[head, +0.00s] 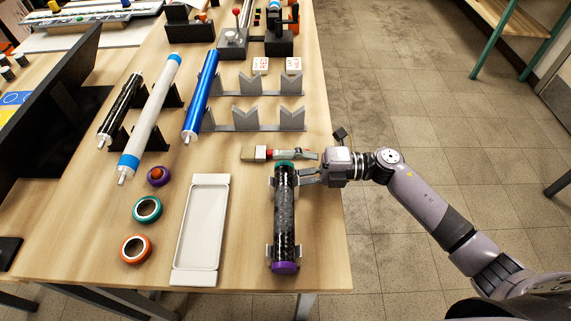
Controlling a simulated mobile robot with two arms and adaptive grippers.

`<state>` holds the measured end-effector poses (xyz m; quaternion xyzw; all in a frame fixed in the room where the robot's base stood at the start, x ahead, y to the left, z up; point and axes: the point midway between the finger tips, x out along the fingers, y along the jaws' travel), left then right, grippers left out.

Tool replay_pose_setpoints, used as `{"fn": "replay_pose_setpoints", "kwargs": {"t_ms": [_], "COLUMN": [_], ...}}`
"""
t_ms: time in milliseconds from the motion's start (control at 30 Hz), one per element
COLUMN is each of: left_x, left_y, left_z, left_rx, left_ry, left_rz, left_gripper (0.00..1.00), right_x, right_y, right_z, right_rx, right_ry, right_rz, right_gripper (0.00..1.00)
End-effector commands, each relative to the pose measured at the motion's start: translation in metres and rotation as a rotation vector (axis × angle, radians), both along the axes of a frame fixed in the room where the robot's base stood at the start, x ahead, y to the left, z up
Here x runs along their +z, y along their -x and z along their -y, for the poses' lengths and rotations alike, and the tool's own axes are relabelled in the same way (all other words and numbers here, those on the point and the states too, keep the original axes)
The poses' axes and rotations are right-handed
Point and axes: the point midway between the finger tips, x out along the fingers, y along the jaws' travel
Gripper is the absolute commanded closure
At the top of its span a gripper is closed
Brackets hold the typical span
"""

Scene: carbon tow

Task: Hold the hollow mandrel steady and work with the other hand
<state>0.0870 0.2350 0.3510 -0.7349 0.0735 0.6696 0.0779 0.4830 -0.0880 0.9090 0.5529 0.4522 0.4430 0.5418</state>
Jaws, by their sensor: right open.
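A dark, mottled black tube (285,215), which I take as the hollow mandrel, lies lengthwise near the table's right edge. It has a green band at its far end and a purple one at its near end, with small grey supports at its sides. My right gripper (308,166) comes in from the right and is open beside the tube's green end. Whether a finger touches the tube I cannot tell. A brush-like tool (256,153) with a pale block and red part lies just beyond the green end, close to the far finger. My left gripper is not in view.
A white tray (178,232) lies left of the tube, with purple, green and orange rolls (136,249) further left. Black, white and blue rollers (201,97) rest on stands. Empty V-shaped holders (246,118) stand behind. A dark panel (45,110) stands at left.

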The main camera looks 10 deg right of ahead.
Motion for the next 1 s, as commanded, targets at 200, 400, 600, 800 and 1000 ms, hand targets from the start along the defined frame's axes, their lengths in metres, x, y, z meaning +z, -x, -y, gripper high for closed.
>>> {"fn": "replay_pose_setpoints", "kwargs": {"t_ms": [200,400,600,800,1000], "left_x": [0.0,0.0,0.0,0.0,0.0], "left_y": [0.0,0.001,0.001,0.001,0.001], "left_z": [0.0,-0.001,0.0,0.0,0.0], "left_rx": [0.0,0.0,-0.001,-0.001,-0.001], "left_ry": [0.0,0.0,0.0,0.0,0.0], "left_rz": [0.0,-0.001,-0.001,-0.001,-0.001], "left_gripper": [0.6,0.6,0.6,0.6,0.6], "right_x": [0.0,-0.001,-0.001,-0.001,-0.001], "right_y": [0.0,0.003,0.011,0.019,0.023], "right_z": [0.0,0.015,0.056,0.094,0.115], "right_rx": [0.0,-0.001,-0.003,-0.002,0.0], "right_ry": [0.0,0.002,0.005,0.004,0.001], "right_rz": [0.0,-0.002,-0.003,-0.003,-0.001], "right_gripper": [0.44,0.44,0.44,0.44,0.44]}}
